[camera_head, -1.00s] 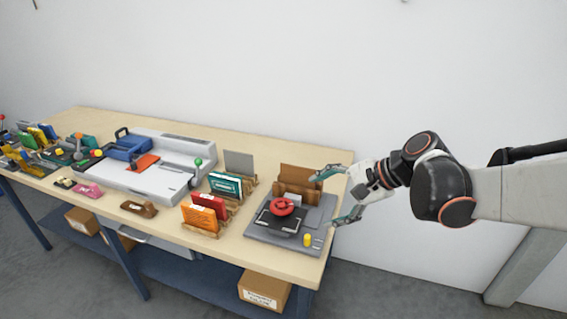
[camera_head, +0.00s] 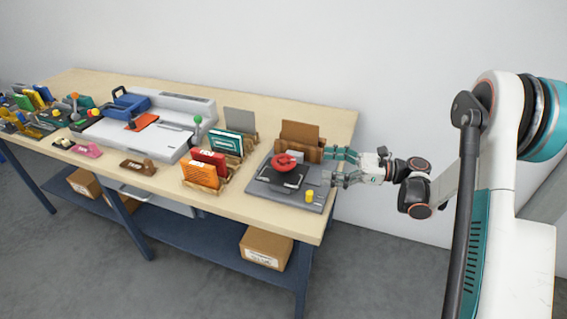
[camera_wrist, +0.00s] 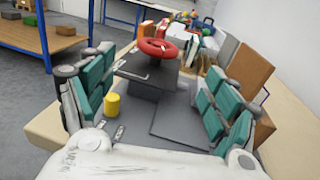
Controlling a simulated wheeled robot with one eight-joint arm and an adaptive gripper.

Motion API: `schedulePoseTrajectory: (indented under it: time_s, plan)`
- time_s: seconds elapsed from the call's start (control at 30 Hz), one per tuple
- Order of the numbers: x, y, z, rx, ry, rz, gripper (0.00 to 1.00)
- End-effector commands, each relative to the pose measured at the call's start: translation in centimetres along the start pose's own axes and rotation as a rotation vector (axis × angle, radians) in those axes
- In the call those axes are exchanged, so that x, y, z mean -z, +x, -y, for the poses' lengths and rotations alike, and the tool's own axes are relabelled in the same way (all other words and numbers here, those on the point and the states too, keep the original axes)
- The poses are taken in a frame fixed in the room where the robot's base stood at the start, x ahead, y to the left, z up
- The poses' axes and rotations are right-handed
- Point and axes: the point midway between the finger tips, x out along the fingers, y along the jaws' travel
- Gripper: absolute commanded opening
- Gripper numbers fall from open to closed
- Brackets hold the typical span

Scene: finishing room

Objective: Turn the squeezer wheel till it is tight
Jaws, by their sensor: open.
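The red squeezer wheel (camera_head: 285,162) sits on top of a dark press on a grey base plate (camera_head: 310,200) at the right end of the bench. It also shows in the wrist view (camera_wrist: 158,48), straight ahead between the fingers and beyond their tips. My gripper (camera_head: 335,166) is open, at the right edge of the base plate, with its fingers pointing left toward the wheel. In the wrist view the gripper (camera_wrist: 155,75) has its teal finger pads wide apart with nothing between them. The wheel and the fingers are apart.
A yellow knob (camera_head: 309,196) stands on the base plate's front corner, and shows near the left finger in the wrist view (camera_wrist: 112,105). A brown board (camera_head: 301,133) in a wooden holder stands behind the press. Orange, red and teal booklets in racks (camera_head: 200,174) stand to the left.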

Motion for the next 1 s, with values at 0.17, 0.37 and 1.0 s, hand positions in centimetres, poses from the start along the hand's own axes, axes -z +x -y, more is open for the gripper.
schedulePoseTrajectory:
  time_s: [0.17, 0.37, 1.0]
  plan:
    - [0.5, 0.3, 0.0, -0.007, 0.017, 0.019, 0.81]
    - [0.5, 3.2, -0.2, -0.010, 0.016, 0.018, 0.81]
    - [0.2, 13.2, -0.1, -0.005, 0.015, 0.017, 0.81]
